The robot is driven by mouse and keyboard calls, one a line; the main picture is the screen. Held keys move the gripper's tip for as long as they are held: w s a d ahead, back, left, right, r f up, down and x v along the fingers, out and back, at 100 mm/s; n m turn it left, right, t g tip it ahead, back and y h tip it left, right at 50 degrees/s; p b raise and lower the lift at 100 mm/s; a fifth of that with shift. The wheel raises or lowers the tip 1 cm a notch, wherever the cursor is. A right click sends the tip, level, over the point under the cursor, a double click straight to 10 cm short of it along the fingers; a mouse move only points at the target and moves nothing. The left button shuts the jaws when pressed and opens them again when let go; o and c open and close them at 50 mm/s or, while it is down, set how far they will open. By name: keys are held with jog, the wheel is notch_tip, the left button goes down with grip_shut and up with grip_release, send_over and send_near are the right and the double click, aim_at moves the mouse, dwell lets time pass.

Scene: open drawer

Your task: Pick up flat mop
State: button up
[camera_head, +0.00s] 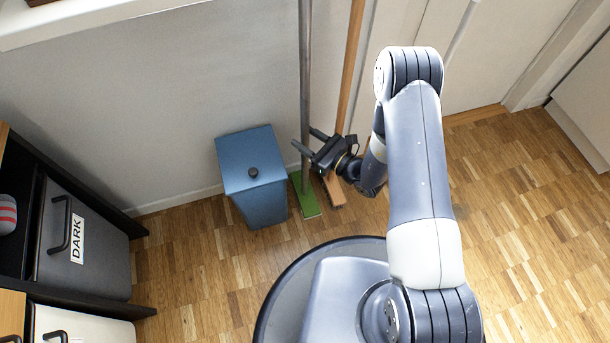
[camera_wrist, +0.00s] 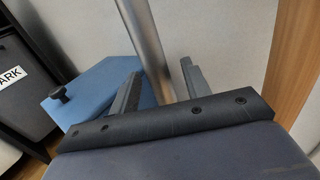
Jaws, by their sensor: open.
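The flat mop has a grey pole (camera_head: 305,75) and a green flat head (camera_head: 304,197) on the floor. It stands upright against the wall. My gripper (camera_head: 306,141) is open at the pole, well above the mop head. The lower pole and mop head are hidden there by my gripper.
A blue lidded bin (camera_head: 252,175) stands left of the mop. A broom with a wooden handle (camera_head: 350,65) leans close on the right. A dark drawer (camera_head: 85,240) labelled DARK is at far left. The parquet floor (camera_head: 520,220) at right is clear.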

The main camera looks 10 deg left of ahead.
jog(key=shift+w+a, duration=0.2)
jog(key=shift+a, duration=0.25)
jog(key=shift+c, duration=0.2)
grip_shut()
